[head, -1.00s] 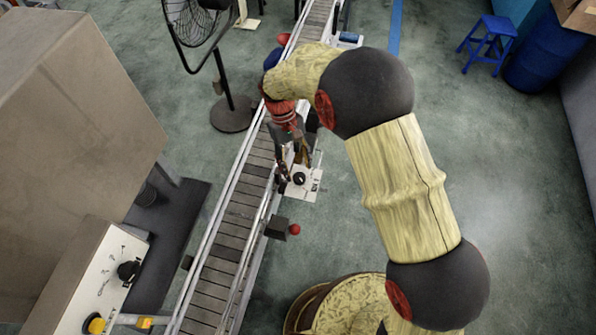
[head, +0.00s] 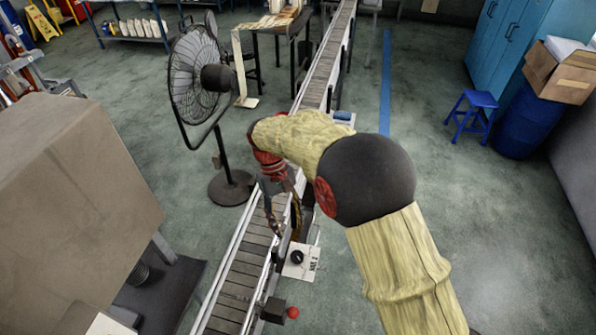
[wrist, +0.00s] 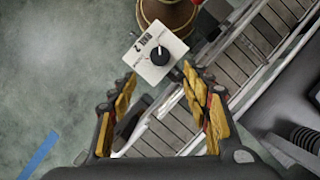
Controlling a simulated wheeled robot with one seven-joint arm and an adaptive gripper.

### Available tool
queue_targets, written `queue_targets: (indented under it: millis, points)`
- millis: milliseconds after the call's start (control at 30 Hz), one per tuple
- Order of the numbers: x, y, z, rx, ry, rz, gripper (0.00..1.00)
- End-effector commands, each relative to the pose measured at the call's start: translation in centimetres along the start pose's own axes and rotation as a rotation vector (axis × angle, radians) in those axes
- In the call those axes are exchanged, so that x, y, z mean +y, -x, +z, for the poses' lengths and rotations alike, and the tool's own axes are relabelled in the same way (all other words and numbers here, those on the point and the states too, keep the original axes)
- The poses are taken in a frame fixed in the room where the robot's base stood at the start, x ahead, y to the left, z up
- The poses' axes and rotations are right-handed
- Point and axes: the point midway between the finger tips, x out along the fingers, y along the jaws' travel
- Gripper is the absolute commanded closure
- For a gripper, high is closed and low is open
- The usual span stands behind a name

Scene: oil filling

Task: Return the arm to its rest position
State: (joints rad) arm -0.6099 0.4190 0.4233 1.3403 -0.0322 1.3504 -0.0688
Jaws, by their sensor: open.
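My gripper (head: 284,214) hangs from my yellow and black arm above the conveyor, its fingers pointing down. In the wrist view my gripper (wrist: 160,100) has its two yellow-padded fingers spread apart with nothing between them. A white switch box with a black knob (head: 299,262) sits at the conveyor's right side, just below and right of the fingers. The box also shows in the wrist view (wrist: 152,70), beyond the fingertips and apart from them.
The slatted conveyor (head: 235,283) runs away from me. A black standing fan (head: 200,75) is left of it, and a large brown box (head: 70,180) fills the lower left. A blue stool (head: 472,112) and blue barrel (head: 527,122) stand at right. The floor right of my arm is clear.

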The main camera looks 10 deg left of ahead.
Motion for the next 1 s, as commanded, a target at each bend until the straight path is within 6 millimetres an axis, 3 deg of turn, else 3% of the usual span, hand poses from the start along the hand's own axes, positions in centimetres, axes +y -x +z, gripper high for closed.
queue_targets:
  millis: [233, 367, 467, 667, 1000]
  points:
    - [0.0, -0.1, -0.7, 0.027, -0.009, 0.001, 0.52]
    - [-0.2, -2.7, 0.1, 0.022, -0.019, -0.003, 0.52]
    - [-0.3, -3.0, 1.8, 0.046, -0.031, -0.007, 0.52]
    - [1.6, -2.4, 6.3, 0.137, -0.095, -0.024, 0.52]
    - [6.2, -1.8, 16.2, 0.360, -0.267, -0.050, 0.52]
